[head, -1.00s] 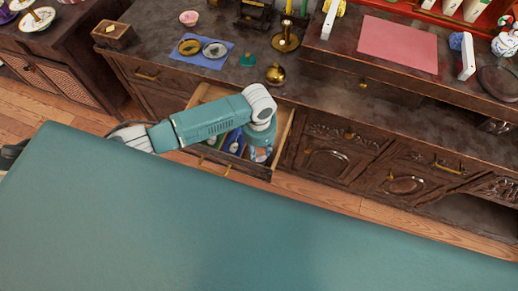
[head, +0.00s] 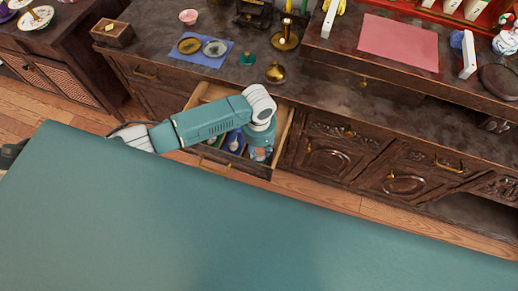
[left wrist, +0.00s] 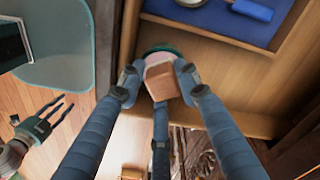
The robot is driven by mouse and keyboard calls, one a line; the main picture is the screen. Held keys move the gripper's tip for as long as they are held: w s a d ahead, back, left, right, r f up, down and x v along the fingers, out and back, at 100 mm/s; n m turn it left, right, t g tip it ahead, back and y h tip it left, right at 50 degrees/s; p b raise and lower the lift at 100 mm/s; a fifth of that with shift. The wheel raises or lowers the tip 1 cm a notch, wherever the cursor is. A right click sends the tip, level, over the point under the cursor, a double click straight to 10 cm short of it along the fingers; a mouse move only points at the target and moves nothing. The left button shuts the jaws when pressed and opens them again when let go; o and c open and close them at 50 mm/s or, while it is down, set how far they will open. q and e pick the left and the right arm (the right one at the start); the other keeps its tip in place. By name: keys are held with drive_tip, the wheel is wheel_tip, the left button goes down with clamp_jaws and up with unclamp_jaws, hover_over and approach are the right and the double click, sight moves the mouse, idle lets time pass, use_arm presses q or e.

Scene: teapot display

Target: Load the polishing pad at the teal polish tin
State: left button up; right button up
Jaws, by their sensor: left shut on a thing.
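My left gripper (left wrist: 158,80) is shut on a pinkish-brown block, which looks like the polishing pad (left wrist: 165,82), between its fingertips. A thin teal-green edge shows just behind the block; I cannot tell what it belongs to. In the head view my left arm reaches over the open drawer (head: 262,170), and its wrist hides the fingers and the block. A small teal round thing, apparently the polish tin (head: 247,58), stands on the cabinet top right of a blue mat, away from the gripper. My right gripper (left wrist: 50,112) shows open and empty at the left wrist view's lower left.
The drawer holds blue items, and a blue item (left wrist: 252,10) lies in it in the wrist view. A blue mat (head: 205,60) bears two round dishes. A brass domed thing (head: 275,72) stands near the tin. A raised shelf with a pink mat (head: 398,42) is at right.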

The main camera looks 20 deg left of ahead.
sight(259, 150)
use_arm(q)
drive_tip(key=shift+s+f+p, duration=0.1)
drive_tip(key=shift+p, duration=0.2)
idle(1.3)
drive_tip(key=shift+o, duration=0.2)
wheel_tip(259, 150, up, 7)
drive_tip(key=p, duration=0.8)
idle(0.6)
